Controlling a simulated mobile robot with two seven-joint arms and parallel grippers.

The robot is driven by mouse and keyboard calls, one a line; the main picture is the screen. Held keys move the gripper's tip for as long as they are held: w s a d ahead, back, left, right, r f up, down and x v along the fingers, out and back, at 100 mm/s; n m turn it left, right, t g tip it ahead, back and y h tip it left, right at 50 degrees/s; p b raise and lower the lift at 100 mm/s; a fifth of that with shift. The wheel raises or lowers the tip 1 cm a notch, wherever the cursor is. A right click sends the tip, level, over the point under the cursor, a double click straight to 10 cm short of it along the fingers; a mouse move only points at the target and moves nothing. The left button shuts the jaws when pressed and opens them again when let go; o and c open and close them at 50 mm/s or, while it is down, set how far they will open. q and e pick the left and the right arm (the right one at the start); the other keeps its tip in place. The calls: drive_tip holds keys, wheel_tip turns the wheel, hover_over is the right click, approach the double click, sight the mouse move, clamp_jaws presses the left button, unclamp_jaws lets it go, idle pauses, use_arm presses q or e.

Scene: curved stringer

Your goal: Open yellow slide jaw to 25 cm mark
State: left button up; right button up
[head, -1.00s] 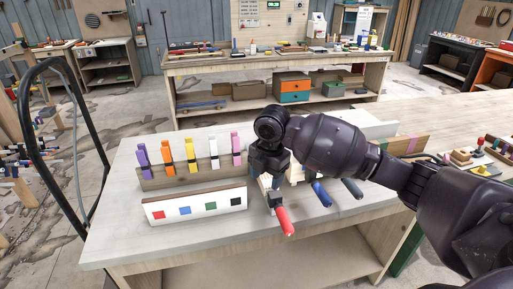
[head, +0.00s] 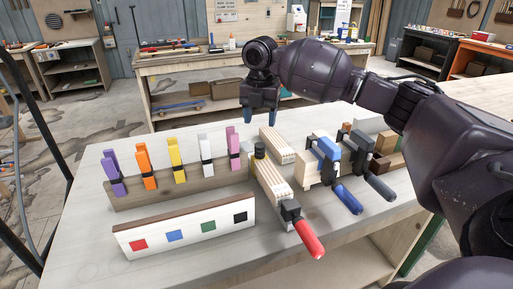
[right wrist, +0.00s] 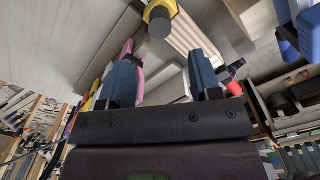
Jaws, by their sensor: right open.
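A yellow jaw (right wrist: 158,14) with a round grey pad shows at the top of the right wrist view, beyond my fingertips. In the head view, a clamp with a red handle (head: 308,238) lies along a pale wooden bar (head: 271,182), with a dark round part (head: 259,150) at its far end. My right gripper (head: 259,116) is open and empty, raised above the far side of that clamp. Its two blue fingers also show in the right wrist view (right wrist: 163,60), apart from the jaw. I cannot read any 25 cm mark. My left gripper is not in view.
A rack (head: 140,198) holds several coloured clamps at the left. A white board with coloured squares (head: 187,232) stands in front of it. Blue- and black-handled clamps (head: 346,199) and wooden blocks are at the right. The table's front left (head: 80,250) is clear.

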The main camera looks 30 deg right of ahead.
sight(260, 145)
wheel_tip(260, 145, down, 10)
drive_tip(key=shift+r+b, duration=0.25)
drive_tip(key=shift+b, duration=0.2)
clamp_jaws()
